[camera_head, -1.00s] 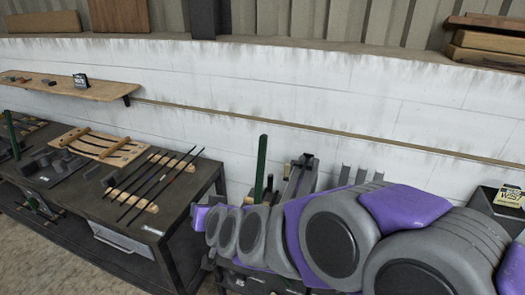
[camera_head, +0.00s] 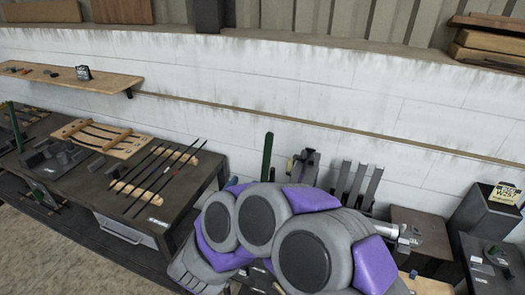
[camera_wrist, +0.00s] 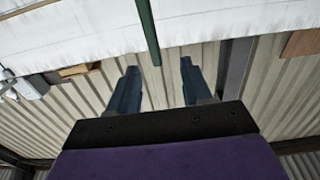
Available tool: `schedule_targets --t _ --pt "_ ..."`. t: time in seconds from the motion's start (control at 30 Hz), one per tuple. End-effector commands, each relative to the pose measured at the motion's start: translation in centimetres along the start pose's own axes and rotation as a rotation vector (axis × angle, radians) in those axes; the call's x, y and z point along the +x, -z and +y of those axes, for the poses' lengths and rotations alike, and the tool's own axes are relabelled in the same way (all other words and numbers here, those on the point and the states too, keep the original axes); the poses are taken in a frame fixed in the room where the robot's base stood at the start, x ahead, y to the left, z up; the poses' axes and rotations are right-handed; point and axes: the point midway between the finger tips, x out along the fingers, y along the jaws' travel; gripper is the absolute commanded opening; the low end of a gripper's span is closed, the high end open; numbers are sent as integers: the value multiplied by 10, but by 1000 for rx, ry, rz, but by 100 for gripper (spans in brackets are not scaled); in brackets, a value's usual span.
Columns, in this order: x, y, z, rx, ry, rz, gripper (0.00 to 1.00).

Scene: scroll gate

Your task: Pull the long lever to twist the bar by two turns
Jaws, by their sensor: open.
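A long green lever (camera_head: 267,157) stands upright beside a dark grey bending device (camera_head: 303,168) on the right-hand bench; its lower part is hidden behind my arm. In the wrist view, my gripper (camera_wrist: 159,67) has its two blue-grey fingers spread apart. A green lever (camera_wrist: 148,30) reaches down from the top edge of that view, its end showing in the gap between the fingers. I cannot tell how far in depth it is from them, and the fingers are not closed on it. My gripper is not clearly visible in the head view. I cannot make out the bar to be twisted.
A dark workbench (camera_head: 95,200) on the left carries thin dark rods (camera_head: 150,175) and a wooden rack (camera_head: 103,138). Another green lever (camera_head: 14,125) stands at the far left. Grey upright pieces (camera_head: 355,185) and a brown box (camera_head: 420,240) stand on the right. A white wall (camera_head: 330,95) runs behind.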

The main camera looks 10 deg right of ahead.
Motion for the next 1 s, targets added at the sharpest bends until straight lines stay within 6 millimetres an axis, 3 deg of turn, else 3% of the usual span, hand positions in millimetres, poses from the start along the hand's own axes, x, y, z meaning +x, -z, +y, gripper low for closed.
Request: schedule_targets --t 0.2,0.6,1.0 --pt "33 1 9 6 -8 1 49" --pt "105 -1 -6 -3 -4 3 49" --pt "171 0 7 7 -5 -2 49"
